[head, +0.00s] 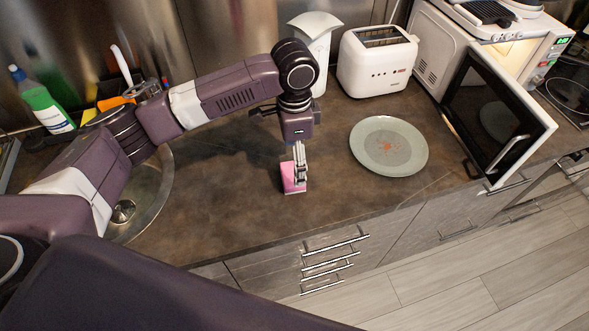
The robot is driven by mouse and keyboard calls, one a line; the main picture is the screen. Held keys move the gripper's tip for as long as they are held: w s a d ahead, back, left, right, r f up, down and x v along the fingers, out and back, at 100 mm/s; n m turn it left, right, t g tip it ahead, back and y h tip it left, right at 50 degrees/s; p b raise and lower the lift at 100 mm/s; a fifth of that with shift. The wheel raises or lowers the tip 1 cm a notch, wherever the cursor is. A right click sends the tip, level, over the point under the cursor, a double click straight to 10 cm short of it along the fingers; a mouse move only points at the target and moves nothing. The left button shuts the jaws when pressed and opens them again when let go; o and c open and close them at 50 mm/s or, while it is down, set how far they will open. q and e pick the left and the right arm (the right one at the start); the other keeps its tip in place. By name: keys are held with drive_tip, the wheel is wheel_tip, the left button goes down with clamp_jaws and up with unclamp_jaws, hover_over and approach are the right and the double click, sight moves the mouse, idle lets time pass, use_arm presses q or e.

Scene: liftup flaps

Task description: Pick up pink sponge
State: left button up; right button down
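The pink sponge (289,181) is on the brown countertop, left of the grey-green plate. My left arm comes in from the left, and my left gripper (299,172) points down at the sponge. Its fingers overlap the sponge's right side and hide part of it. From this angle I cannot tell whether the fingers are closed on it or only around or beside it. The sponge looks to be at counter level. My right gripper is not in view.
A plate (389,149) with red stains lies to the right on the countertop (230,205). Behind are a white toaster (376,64) and a microwave with its door (492,115) open. A sink (150,190) and a green bottle (42,100) are at left. The counter's front edge is close to the sponge.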

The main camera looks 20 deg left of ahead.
sight(290, 174)
use_arm(q)
drive_tip(key=f, duration=0.2)
drive_tip(key=f+p, duration=0.1)
drive_tip(key=f, duration=0.1)
drive_tip(key=a+f, duration=0.1)
drive_tip(key=f, duration=0.1)
drive_tip(key=shift+p, duration=0.4)
drive_tip(key=shift+s+r, duration=0.1)
drive_tip(key=c, duration=1)
drive_tip(key=shift+r, duration=0.1)
drive_tip(key=shift+r+b, duration=1.3)
drive_tip(key=shift+r, duration=8.65)
